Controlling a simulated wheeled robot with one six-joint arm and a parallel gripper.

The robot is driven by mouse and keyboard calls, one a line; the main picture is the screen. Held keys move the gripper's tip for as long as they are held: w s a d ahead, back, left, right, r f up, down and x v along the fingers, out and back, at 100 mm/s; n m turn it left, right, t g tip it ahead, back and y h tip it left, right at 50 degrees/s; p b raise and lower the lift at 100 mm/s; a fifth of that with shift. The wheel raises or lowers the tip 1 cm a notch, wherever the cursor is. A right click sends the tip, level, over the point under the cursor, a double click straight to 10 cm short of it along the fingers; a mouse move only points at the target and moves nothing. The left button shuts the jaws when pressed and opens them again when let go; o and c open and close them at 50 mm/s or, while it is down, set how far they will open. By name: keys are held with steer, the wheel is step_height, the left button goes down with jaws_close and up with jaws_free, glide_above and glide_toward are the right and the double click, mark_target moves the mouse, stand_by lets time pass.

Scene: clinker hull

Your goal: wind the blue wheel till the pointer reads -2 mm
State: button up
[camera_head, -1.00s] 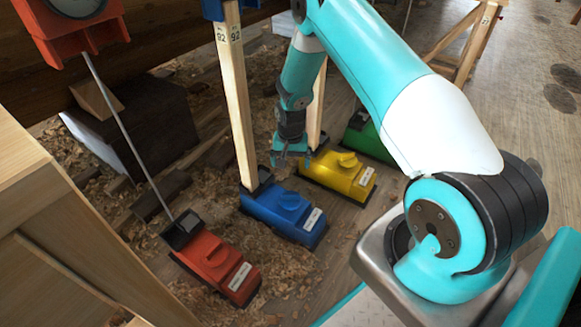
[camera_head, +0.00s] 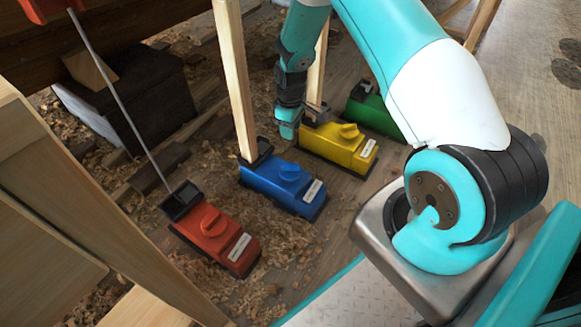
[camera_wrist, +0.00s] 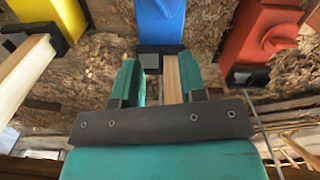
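The blue wheel (camera_head: 290,172) is a low knob on top of the blue box (camera_head: 262,180), which stands on the ground with a white label. A pale wooden post (camera_head: 233,85) rises from its far end. The post's top and any pointer or scale for blue are out of view. My gripper (camera_head: 287,128) hangs behind the blue box, right of its post. In the wrist view my gripper (camera_wrist: 160,82) is open, fingers apart. The blue box (camera_wrist: 160,22) lies beyond the fingertips. The post (camera_wrist: 172,78) shows between the fingers; whether it stands inside the gap I cannot tell.
A yellow box (camera_head: 340,147) and a green box (camera_head: 375,112) stand to the right, a red box (camera_head: 215,237) to the left with a thin rod (camera_head: 120,98). A dark block (camera_head: 130,95) and wooden trestle (camera_head: 110,205) stand left. Shavings cover the ground.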

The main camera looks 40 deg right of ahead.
steer(key=n, duration=0.3)
steer(key=n+b, duration=0.1)
steer(key=b, duration=0.8)
glide_toward(290, 165)
step_height(290, 165, down, 10)
steer(key=shift+f, duration=0.1)
jaws_close()
